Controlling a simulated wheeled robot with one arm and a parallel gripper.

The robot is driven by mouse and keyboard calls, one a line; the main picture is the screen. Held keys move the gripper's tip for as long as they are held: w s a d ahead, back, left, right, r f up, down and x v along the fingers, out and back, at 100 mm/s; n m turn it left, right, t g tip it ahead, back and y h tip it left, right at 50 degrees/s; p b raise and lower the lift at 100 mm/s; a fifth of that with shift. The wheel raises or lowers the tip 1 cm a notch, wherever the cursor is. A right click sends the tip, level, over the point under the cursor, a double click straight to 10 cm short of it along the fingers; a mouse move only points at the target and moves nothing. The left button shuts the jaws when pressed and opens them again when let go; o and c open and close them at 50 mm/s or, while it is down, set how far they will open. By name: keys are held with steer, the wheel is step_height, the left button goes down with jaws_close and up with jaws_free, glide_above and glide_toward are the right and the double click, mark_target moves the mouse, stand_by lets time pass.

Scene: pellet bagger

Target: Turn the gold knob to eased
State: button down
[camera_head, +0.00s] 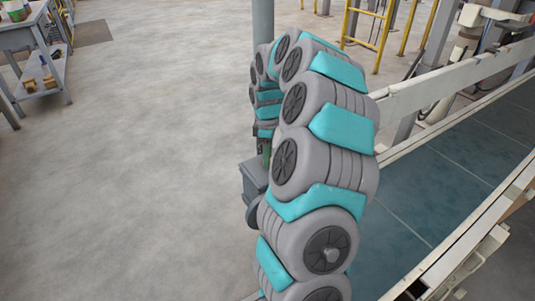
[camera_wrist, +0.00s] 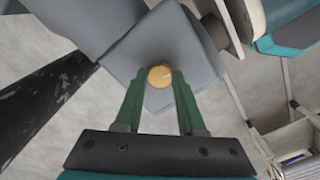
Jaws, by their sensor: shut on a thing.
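The gold knob (camera_wrist: 160,76) sits on the face of a grey box (camera_wrist: 196,60) in the wrist view. It is round, with a pale mark on its face pointing toward the right. My gripper (camera_wrist: 159,84) has its two green fingers on either side of the knob and is shut on it. In the head view my arm hides the knob, and the grey box (camera_head: 254,180) shows only in part beside my arm. I cannot read any label for eased.
A conveyor with a dark teal bed (camera_head: 400,225) and cream rails runs along the right. A grey workbench (camera_head: 30,40) stands at the far left. A yellow ladder frame (camera_head: 367,38) is at the back. The floor on the left is open.

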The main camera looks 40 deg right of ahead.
steer(key=shift+n+p, duration=0.45)
steer(key=shift+n, duration=1.05)
steer(key=c, duration=0.5)
jaws_free()
steer(key=shift+r, duration=0.1)
step_height(320, 180, up, 7)
steer(key=shift+w+f+b, duration=0.1)
steer(key=shift+f+b, duration=0.05)
steer(key=shift+b, duration=0.15)
steer(key=shift+r, duration=0.45)
steer(key=shift+a, duration=0.15)
